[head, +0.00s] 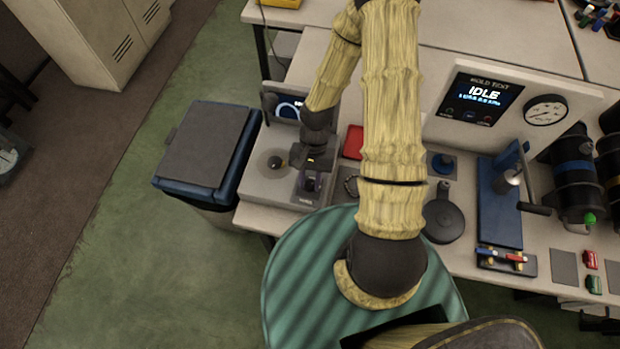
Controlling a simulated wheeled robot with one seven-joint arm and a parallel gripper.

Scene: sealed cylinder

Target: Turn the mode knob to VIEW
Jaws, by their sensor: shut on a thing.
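My gripper (312,184) points down over the front right part of a light grey device (262,190) at the left end of the bench. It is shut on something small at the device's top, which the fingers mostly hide. The mode knob is likely this held part, but its pointer and the VIEW mark cannot be read. A round dark part with a small knob (277,162) sits on the device left of my gripper. A small screen with a blue-white ring (287,109) stands behind, partly covered by my arm.
A blue bin with a grey lid (208,145) stands left of the bench. A red piece (353,142) and a dark round lidded item (443,220) are to the right. A panel reading IDLE (468,102), a gauge (545,110) and a blue press (500,205) stand farther right.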

